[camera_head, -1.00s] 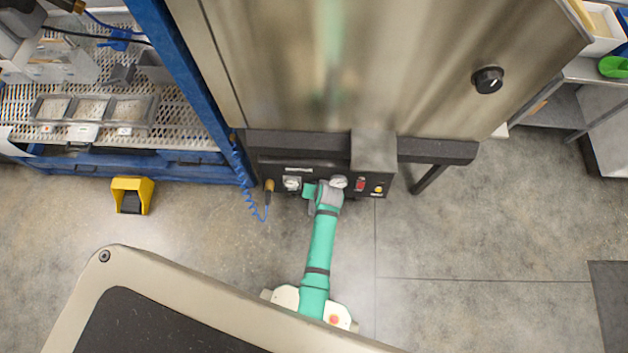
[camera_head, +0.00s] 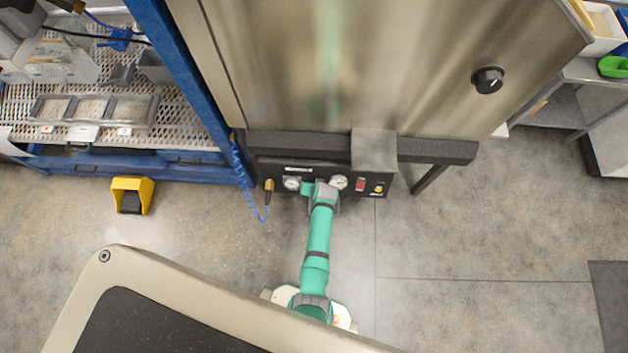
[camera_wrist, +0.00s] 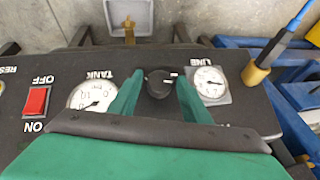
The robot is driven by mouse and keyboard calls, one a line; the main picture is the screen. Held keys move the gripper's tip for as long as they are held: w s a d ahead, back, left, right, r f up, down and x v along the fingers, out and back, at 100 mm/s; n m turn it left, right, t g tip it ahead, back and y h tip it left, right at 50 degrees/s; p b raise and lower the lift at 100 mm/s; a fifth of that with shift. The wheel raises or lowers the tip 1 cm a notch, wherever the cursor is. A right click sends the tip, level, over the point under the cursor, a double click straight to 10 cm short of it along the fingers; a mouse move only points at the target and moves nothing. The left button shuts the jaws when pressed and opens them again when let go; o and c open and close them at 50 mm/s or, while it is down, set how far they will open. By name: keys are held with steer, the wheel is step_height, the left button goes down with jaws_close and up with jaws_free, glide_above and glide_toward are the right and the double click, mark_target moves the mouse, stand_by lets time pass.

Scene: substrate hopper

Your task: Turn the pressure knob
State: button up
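The black round pressure knob (camera_wrist: 160,82) sits on the dark panel (camera_wrist: 45,80) between the TANK gauge (camera_wrist: 92,96) and the LINE gauge (camera_wrist: 208,84) in the wrist view. Its white mark points right. My gripper (camera_wrist: 160,80) is open, with one green finger on each side of the knob. A narrow gap seems to lie between fingers and knob; contact is not clear. In the head view my gripper (camera_head: 316,190) is at the panel under the steel hopper, and my arm hides the knob.
A red ON/OFF switch (camera_wrist: 37,101) lies left of the TANK gauge. A brass fitting with a blue hose (camera_wrist: 257,73) is right of the LINE gauge. A yellow foot pedal (camera_head: 132,195) stands on the floor. The floor (camera_head: 480,240) to the right is clear.

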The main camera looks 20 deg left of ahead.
steer(key=c, duration=0.7)
steer(key=shift+c, duration=0.2)
steer(key=shift+d, duration=0.1)
steer(key=m+y, duration=0.2)
steer(key=y, duration=0.1)
steer(key=shift+d+f, duration=0.15)
steer(key=shift+d, duration=0.1)
steer(key=shift+s+d+f+m+y, duration=0.1)
steer(key=shift+f+m+y, duration=0.05)
steer(key=shift+m+y, duration=0.65)
steer(key=shift+w+d+f+m+y, duration=0.1)
steer(key=shift+m+y, duration=0.5)
steer(key=shift+y, duration=0.35)
steer(key=shift+s+d+f+m+y, duration=0.1)
steer(key=shift+f+m+y, duration=0.05)
steer(key=shift+m+y, duration=0.65)
steer(key=o, duration=0.3)
steer(key=shift+d+f+m+t+y, duration=0.25)
steer(key=shift+d+f+m+t, duration=0.05)
steer(key=shift+d+f+t, duration=0.1)
steer(key=shift+s+a+r+y, duration=0.15)
steer(key=shift+a+r+y, duration=0.25)
steer(key=shift+a, duration=0.1)
steer(key=shift+c, duration=1.3)
steer(key=shift+a, duration=0.1)
steer(key=shift+c, duration=0.2)
